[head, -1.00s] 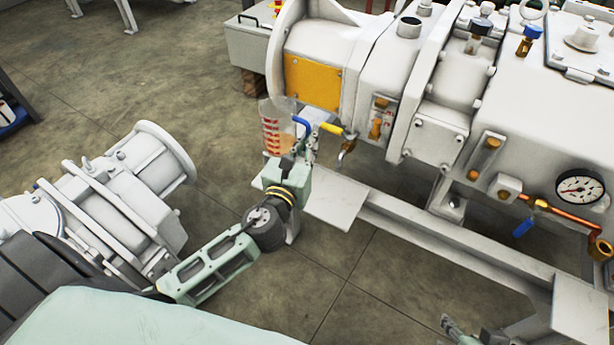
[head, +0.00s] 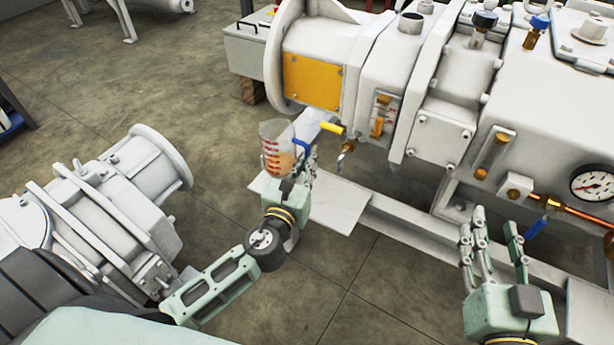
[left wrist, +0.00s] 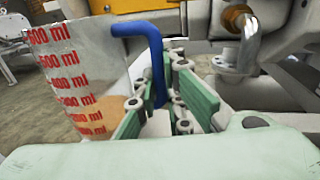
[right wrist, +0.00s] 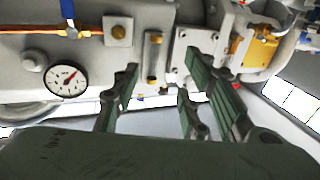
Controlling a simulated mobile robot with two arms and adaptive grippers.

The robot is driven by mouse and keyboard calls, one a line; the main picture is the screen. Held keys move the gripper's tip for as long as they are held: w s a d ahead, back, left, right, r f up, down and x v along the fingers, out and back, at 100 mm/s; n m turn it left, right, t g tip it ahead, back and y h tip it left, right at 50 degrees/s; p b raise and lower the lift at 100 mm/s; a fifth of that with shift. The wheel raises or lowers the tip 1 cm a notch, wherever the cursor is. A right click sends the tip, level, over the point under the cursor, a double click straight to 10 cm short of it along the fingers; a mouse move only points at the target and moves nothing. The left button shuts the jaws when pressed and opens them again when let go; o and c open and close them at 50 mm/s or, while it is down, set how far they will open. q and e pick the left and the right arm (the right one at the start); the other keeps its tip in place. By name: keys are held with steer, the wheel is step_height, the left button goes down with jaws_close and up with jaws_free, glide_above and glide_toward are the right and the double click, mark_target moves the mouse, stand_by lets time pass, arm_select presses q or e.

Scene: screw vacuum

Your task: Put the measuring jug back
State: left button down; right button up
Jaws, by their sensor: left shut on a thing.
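The measuring jug (head: 275,148) is clear with red markings, a blue handle (head: 300,149) and some amber liquid low inside. My left gripper (head: 303,165) is shut on the blue handle and holds the jug in front of the white pump machine. In the left wrist view the jug (left wrist: 75,75) stands nearly upright at the left, and its handle (left wrist: 155,65) runs down between the fingers (left wrist: 168,100). My right gripper (head: 492,240) is open and empty, fingers pointing up, in front of the machine's right part. It also shows open in the right wrist view (right wrist: 160,95).
The white machine (head: 440,138) has a yellow-handled drain valve (head: 333,129) close to the jug, a pressure gauge (head: 593,184) and a blue-handled valve (head: 537,226). A frame ledge (head: 330,205) lies below. Another white machine (head: 110,215) stands at left. Floor between is clear.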

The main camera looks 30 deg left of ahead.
arm_select(q)
step_height(320, 180, down, 2)
steer(key=shift+f+b, duration=0.2)
steer(key=shift+b, duration=0.7)
steer(key=shift+f+b, duration=0.5)
steer(key=shift+f, duration=0.2)
arm_select(e)
steer(key=s+r+t+y, duration=0.2)
steer(key=s+r+t, duration=0.2)
steer(key=r+t, duration=0.3)
step_height(320, 180, up, 5)
steer(key=shift+a+r+y, duration=0.1)
steer(key=shift+a+y, duration=0.15)
steer(key=shift+y, duration=0.05)
arm_select(q)
steer(key=shift+f, duration=0.15)
arm_select(e)
steer(key=shift+s+r+t, duration=0.2)
steer(key=shift+s+t, duration=0.1)
arm_select(q)
steer(key=c, duration=2.1)
jaws_free()
steer(key=shift+o, duration=1.2)
arm_select(e)
steer(key=shift+s+r, duration=0.1)
